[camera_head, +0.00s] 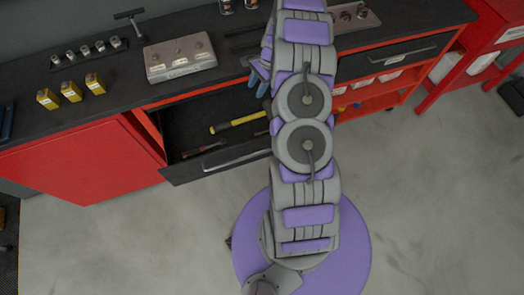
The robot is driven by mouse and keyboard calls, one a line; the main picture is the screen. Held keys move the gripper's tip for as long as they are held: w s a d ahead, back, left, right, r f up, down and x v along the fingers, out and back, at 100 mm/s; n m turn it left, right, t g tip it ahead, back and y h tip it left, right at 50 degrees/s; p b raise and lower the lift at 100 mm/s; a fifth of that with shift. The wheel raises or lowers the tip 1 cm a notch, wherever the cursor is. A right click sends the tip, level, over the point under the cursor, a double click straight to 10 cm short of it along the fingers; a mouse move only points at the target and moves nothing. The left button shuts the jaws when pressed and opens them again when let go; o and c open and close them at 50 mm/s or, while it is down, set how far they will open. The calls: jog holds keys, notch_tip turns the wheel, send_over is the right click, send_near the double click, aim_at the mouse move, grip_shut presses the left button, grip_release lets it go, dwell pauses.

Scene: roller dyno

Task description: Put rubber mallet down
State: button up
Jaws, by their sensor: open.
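A tool with a yellow handle (237,125), which looks like the rubber mallet, lies in the open drawer (188,128) under the bench. Its right end runs toward my arm and its head is not clearly visible. My gripper (257,84) shows only in part at the left edge of my arm, at the bench's front edge above and beyond the tool. Its blue fingertips are apart and no tool shows between them. My arm hides the rest of the gripper and the right side of the drawer.
A red-handled tool (203,149) lies in the drawer's front. On the black benchtop (120,82) stand a grey box with knobs (180,58), several yellow blocks (71,91) and a row of small cylinders (90,50). A red cart (480,50) stands at right. Open floor lies in front.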

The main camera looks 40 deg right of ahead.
jog(key=s+a+r+n+g+h, duration=0.1)
jog(key=s+a+r+n, duration=0.4)
jog(key=a+r, duration=0.45)
jog(key=s+a+r+n+g, duration=0.1)
jog(key=s+a+r+n, duration=0.35)
jog(key=a+r, duration=0.5)
jog(key=s+a+r+n+h, duration=0.1)
jog(key=s+r+n, duration=0.2)
jog(key=s, duration=0.6)
jog(key=s+a+r+n+h, duration=0.1)
jog(key=s+a+r+n, duration=0.1)
jog(key=s, duration=0.7)
jog(key=s+a+r+n+h, duration=0.1)
jog(key=s+r+n, duration=0.3)
jog(key=s, duration=0.5)
jog(key=shift+s+a+r, duration=0.15)
jog(key=shift+a+r, duration=0.1)
jog(key=shift+a, duration=0.3)
